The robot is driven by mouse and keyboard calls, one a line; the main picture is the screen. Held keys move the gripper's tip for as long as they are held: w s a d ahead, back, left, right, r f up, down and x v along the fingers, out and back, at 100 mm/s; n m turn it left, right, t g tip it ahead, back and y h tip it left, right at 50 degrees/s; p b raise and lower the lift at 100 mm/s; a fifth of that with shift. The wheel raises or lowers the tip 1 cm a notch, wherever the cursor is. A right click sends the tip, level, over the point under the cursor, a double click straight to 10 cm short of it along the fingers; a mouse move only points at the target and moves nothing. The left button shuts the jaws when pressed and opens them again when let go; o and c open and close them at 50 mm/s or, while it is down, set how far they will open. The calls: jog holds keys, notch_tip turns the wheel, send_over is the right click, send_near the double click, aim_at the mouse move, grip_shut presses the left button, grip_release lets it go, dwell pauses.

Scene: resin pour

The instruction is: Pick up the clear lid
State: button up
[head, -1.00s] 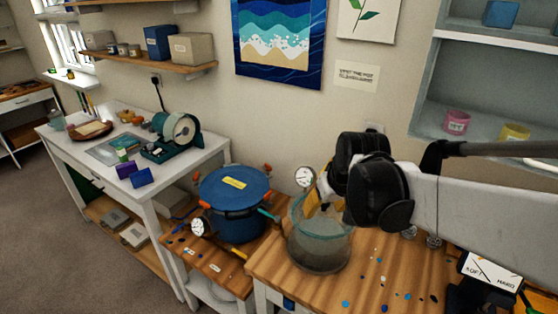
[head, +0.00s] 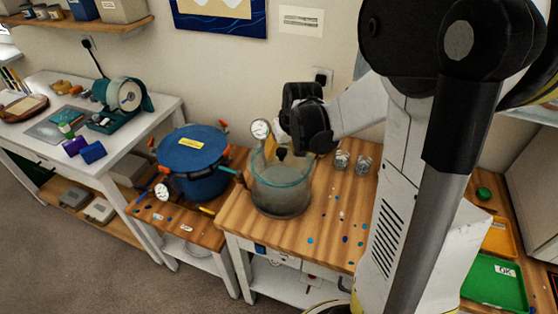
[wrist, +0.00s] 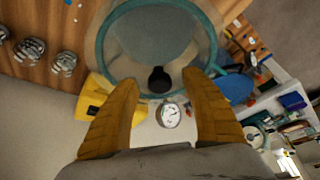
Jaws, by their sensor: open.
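The clear lid (head: 299,181) has a teal rim and a black knob (head: 281,153). It appears to sit on top of a round clear chamber (head: 281,202) on the wooden bench. In the wrist view the lid (wrist: 150,32) fills the top middle, and its knob (wrist: 159,80) shows between my fingertips. My gripper (wrist: 160,82) is open, with its yellow fingers on either side of the knob and gaps on both sides. In the head view my gripper (head: 277,149) is at the lid, its fingers partly hidden by the wrist.
A pressure gauge (head: 261,129) stands at the chamber's back left. A blue pot (head: 192,163) is on the lower bench to the left. Small glass jars (head: 341,160) stand right of the chamber. Coloured drops dot the bench front.

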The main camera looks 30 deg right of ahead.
jog(key=shift+x, duration=0.95)
grip_shut()
jog(key=shift+r, duration=0.1)
